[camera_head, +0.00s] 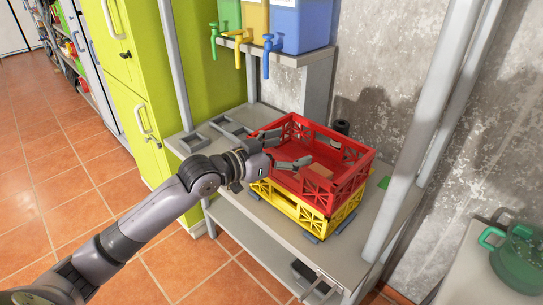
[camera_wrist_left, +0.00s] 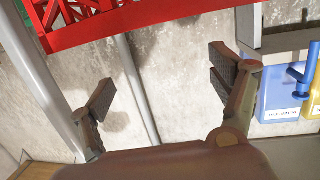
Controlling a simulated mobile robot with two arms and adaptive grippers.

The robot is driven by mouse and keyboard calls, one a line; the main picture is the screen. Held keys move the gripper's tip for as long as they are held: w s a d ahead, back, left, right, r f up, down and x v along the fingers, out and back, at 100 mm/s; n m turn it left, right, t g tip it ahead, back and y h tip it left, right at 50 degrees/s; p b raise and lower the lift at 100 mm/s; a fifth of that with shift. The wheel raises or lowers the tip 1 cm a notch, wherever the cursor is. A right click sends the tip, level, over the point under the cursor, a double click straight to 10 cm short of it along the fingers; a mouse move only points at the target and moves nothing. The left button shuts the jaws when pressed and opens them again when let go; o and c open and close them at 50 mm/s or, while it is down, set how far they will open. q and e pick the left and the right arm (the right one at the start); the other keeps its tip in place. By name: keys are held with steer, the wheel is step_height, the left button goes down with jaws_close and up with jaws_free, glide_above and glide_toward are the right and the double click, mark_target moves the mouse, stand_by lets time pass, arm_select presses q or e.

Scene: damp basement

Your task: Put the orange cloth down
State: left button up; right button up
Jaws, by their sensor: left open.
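My left gripper (camera_head: 284,149) is open at the near left side of the red crate (camera_head: 345,183), its fingers reaching over the rim. In the left wrist view its two fingers (camera_wrist_left: 160,88) stand wide apart with nothing between them. The crate's red lattice (camera_wrist_left: 110,20) crosses the top of the wrist view. My right gripper is not in view.
The red crate sits on a yellow crate (camera_head: 345,217) on a grey table (camera_head: 280,232). Blue (camera_head: 300,25) and other coloured dispensers with taps stand on a shelf behind. A grey post (camera_head: 425,130) rises at right. A green watering can (camera_head: 518,262) stands lower right.

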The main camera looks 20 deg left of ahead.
arm_select(q)
steer(key=shift+b+v, duration=0.4)
steer(key=shift+v, duration=2.55)
